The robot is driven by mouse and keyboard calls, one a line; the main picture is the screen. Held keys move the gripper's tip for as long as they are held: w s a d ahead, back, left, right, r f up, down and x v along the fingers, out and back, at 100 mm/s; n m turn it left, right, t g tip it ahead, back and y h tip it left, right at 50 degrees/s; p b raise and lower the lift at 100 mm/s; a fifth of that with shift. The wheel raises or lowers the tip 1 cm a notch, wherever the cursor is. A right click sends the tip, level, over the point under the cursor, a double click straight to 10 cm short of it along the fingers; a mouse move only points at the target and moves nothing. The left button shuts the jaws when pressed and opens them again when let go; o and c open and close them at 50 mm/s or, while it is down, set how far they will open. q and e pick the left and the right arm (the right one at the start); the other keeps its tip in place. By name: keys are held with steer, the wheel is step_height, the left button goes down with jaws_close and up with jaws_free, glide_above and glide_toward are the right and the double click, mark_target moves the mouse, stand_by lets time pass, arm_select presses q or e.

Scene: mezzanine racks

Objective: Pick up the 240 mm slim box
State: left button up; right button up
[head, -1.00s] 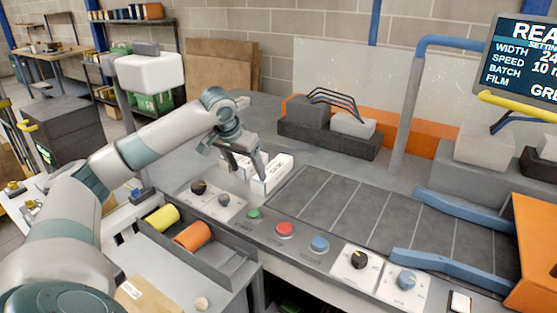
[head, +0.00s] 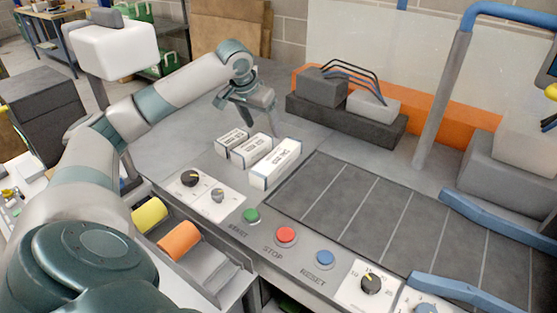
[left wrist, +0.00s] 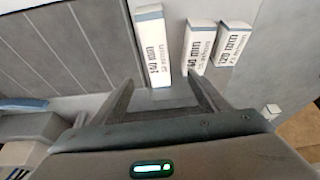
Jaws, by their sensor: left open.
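Three white labelled boxes lie side by side on the grey worktop. The longest, at the right in the head view, looks like the 240 mm slim box (head: 276,165); it is leftmost in the left wrist view (left wrist: 152,45). The middle box (head: 251,151) and the shortest box (head: 231,138) lie to its left in the head view. My left gripper (head: 246,118) is open and empty, above and behind the boxes. In the left wrist view, the near end of the longest box shows between the fingertips (left wrist: 161,84), without visible contact. My right gripper is not in view.
A control panel with a green button (head: 251,216), red button (head: 286,235) and knobs lies in front of the boxes. A dark belt (head: 345,205) with blue guide rails (head: 495,218) is at right. A grey machine block (head: 345,120) stands behind. Worktop left of the boxes is clear.

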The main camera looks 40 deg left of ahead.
arm_select(q)
steer(key=p, duration=0.3)
glide_above(277, 156)
steer(key=s, duration=0.2)
steer(key=f, duration=1)
steer(key=shift+s+a+f, duration=0.15)
steer(key=shift+a+f, duration=0.05)
steer(key=shift+f, duration=0.05)
steer(key=shift+w+f, duration=0.2)
steer(key=shift+f, duration=0.25)
steer(key=shift+w+d+f+p, duration=0.1)
steer(key=shift+w+f+p, duration=0.1)
steer(key=shift+f+p, duration=0.25)
steer(key=shift+p+x, duration=0.85)
steer(key=shift+x, duration=1.25)
steer(key=shift+w+d, duration=0.1)
steer(key=shift+d, duration=0.05)
steer(key=shift+r, duration=0.1)
steer(key=c, duration=1.5)
steer(key=shift+o, duration=0.2)
